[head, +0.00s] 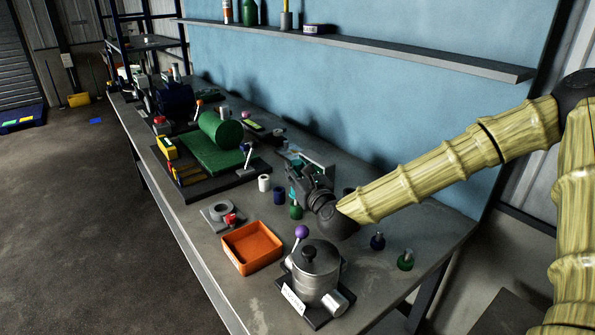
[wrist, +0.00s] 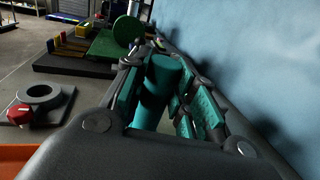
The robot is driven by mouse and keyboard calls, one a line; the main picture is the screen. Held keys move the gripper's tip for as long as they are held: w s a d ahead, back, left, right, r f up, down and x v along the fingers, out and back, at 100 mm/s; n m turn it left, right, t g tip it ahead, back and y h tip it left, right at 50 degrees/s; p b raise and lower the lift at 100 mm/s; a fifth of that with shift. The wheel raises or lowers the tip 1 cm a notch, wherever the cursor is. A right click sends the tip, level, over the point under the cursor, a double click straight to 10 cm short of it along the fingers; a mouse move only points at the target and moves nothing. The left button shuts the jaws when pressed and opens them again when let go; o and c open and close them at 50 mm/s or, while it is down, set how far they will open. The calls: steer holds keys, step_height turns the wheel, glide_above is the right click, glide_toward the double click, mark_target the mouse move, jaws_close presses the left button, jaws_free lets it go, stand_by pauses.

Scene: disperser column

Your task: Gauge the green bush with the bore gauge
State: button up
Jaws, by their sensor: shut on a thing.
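My gripper (head: 294,172) reaches over the bench, left of my arm in the head view. In the wrist view it is shut on a teal cylinder (wrist: 164,76) with a flat top, held between its pads. I cannot tell whether this cylinder is the bore gauge. A small green cylindrical piece (head: 296,212), possibly the green bush, stands on the bench just below the gripper. A dark blue piece (head: 279,196) and a white hollow one (head: 264,183) stand left of it. The gripper partly hides this area.
A grey ring with a red block (head: 220,211) lies near an orange tray (head: 252,247). A metal pot (head: 316,272) with a purple-knobbed lever stands in front. A green machine (head: 212,148) stands farther back.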

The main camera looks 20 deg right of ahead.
steer(key=shift+r, duration=0.2)
steer(key=shift+r+p, duration=0.9)
steer(key=shift+r, duration=1.4)
